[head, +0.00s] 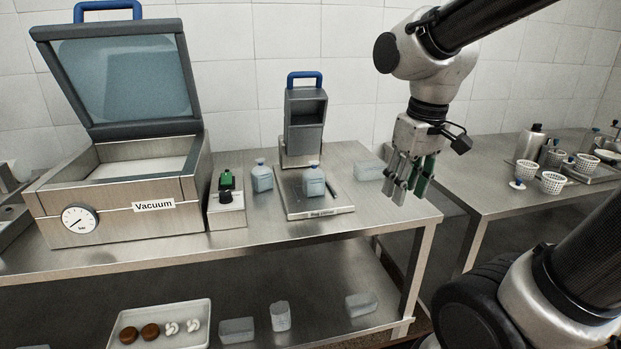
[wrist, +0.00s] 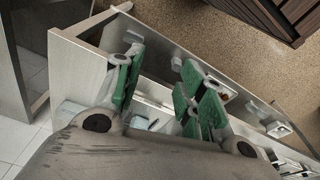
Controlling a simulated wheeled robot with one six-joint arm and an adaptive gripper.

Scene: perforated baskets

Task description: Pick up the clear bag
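Several pale, see-through bag-like items are in the head view; I cannot tell which one is the clear bag. One bag (head: 262,178) stands upright on the table beside the vacuum machine. Another bag (head: 313,181) stands on the bag sealer (head: 318,213). A flat pale bag (head: 369,171) lies near the back wall. More lie on the lower shelf, including an upright one (head: 280,317) and a flat one (head: 361,304). My gripper (head: 408,189) hangs above the table's right end, right of these bags. Its green-padded fingers are apart and empty, as the wrist view (wrist: 160,85) shows.
The vacuum machine (head: 122,208) stands lid up at the left. A small device with a green top (head: 227,203) is beside it. A white tray (head: 159,325) holds round items on the lower shelf. Perforated baskets (head: 552,183) stand on the right table (head: 480,191).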

